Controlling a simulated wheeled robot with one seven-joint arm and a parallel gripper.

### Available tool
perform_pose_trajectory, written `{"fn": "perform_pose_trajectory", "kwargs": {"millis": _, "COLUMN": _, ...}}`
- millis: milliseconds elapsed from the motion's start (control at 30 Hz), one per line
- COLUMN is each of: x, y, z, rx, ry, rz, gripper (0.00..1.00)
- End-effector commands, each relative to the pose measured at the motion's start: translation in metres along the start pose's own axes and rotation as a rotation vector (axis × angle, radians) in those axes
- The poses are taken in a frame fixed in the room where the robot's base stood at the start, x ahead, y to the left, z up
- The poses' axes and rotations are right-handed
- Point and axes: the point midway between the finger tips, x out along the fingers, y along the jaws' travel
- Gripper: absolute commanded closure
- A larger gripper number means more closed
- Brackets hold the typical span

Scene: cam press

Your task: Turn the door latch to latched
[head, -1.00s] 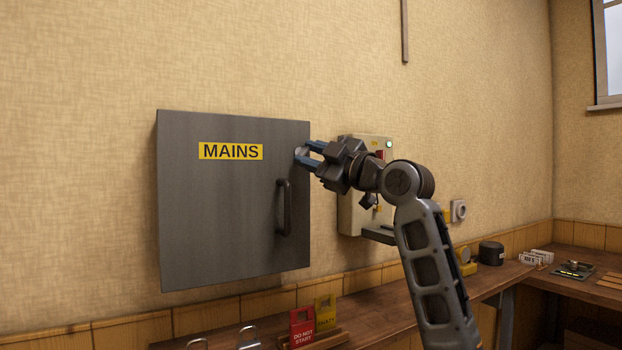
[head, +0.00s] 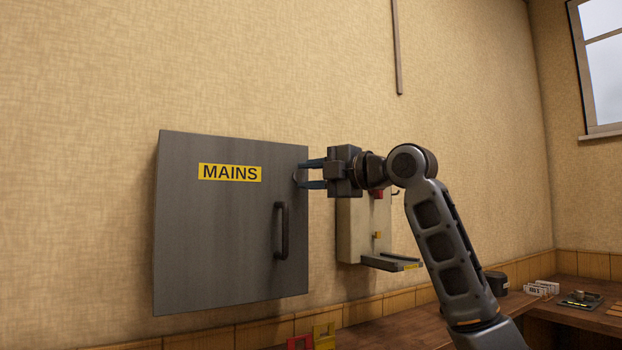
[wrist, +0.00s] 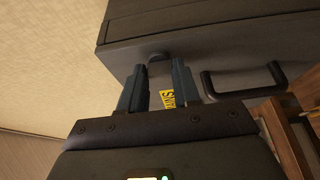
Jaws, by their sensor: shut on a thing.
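The grey MAINS cabinet door (head: 225,245) is on the wall at left in the head view and looks closed. The door latch (head: 297,179) is a small grey piece at the door's upper right edge, mostly hidden by my fingers. My gripper (head: 308,174) reaches it from the right, with its blue fingers level, one above the other, and shut on the latch. In the wrist view, the dark round end of the latch (wrist: 158,56) shows just beyond my fingertips (wrist: 158,78). Its exact angle is hard to tell.
The door's dark bar handle (head: 282,231) sits below the latch. A beige press box (head: 352,230) with a dark ledge (head: 390,262) is on the wall below my wrist. A wooden bench (head: 400,328) with small items runs beneath.

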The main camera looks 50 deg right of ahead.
Motion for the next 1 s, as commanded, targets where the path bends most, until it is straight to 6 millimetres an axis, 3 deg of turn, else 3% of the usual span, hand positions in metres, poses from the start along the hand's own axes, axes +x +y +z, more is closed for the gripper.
{"fn": "perform_pose_trajectory", "kwargs": {"millis": 500, "x": 0.0007, "y": -0.0012, "z": -0.0007, "rx": -0.021, "ry": 0.002, "rz": -0.012, "gripper": 0.99}}
{"fn": "perform_pose_trajectory", "kwargs": {"millis": 533, "x": 0.0008, "y": -0.0012, "z": -0.0008, "rx": -0.021, "ry": 0.002, "rz": -0.012, "gripper": 0.67}}
{"fn": "perform_pose_trajectory", "kwargs": {"millis": 800, "x": 0.0004, "y": -0.0005, "z": -0.0004, "rx": -0.020, "ry": 0.001, "rz": -0.010, "gripper": 0.43}}
{"fn": "perform_pose_trajectory", "kwargs": {"millis": 1000, "x": 0.0000, "y": -0.0001, "z": -0.0002, "rx": -0.020, "ry": 0.000, "rz": -0.009, "gripper": 0.43}}
